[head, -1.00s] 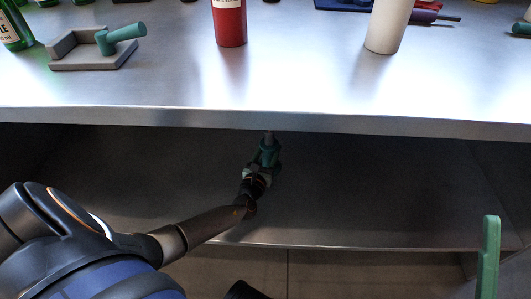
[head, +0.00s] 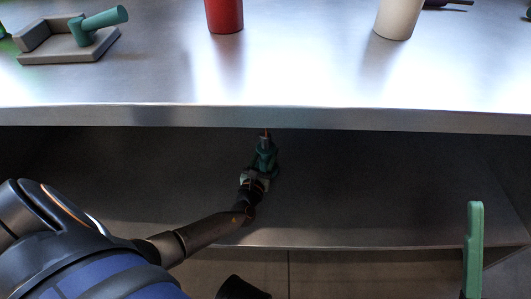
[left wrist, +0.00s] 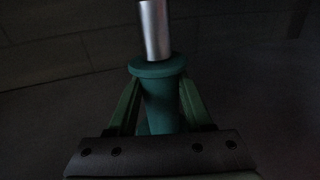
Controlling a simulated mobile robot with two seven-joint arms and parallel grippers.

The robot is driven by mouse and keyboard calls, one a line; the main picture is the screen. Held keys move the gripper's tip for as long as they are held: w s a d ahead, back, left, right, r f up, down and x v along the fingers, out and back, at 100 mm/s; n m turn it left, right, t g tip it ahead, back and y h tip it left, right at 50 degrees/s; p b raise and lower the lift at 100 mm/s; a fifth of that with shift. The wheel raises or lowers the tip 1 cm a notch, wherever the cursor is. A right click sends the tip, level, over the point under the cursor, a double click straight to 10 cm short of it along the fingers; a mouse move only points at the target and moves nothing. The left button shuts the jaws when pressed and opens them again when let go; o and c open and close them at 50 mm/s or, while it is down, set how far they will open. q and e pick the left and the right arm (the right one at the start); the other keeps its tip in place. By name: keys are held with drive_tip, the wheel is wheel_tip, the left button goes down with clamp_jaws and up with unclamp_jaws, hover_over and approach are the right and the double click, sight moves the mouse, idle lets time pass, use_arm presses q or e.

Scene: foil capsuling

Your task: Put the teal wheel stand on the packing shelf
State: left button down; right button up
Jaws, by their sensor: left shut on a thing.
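The teal wheel stand (head: 265,150) is under the counter, above or on the dark lower shelf (head: 380,200), which I take to be the packing shelf. In the left wrist view the stand (left wrist: 160,100) shows a teal flanged body with a metal rod rising from it. My left gripper (head: 262,168) is shut on the teal body, one green finger on each side. The stand looks about upright. Its base is hidden, so I cannot tell whether it touches the shelf. A green upright piece (head: 473,250) at the lower right seems to be a finger of my right gripper.
The steel counter (head: 300,85) overhangs the shelf, its front edge (head: 400,120) just above the rod. On it are a grey tray (head: 60,52) with a teal-handled part, a red bottle (head: 224,15) and a white cylinder (head: 397,18). The shelf is clear on both sides.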

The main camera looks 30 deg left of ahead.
use_arm(q)
drive_tip(key=shift+c, duration=1.6)
unclamp_jaws()
drive_tip(key=shift+f, duration=0.1)
drive_tip(key=p+v, duration=0.1)
drive_tip(key=v, duration=0.4)
drive_tip(key=p+v, duration=0.2)
drive_tip(key=v, duration=0.3)
drive_tip(key=shift+s+d+r, duration=0.15)
drive_tip(key=shift+s+r, duration=0.1)
drive_tip(key=shift+s, duration=0.15)
drive_tip(key=shift+s+d, duration=0.2)
drive_tip(key=shift+s, duration=0.4)
drive_tip(key=shift+s+f, duration=0.1)
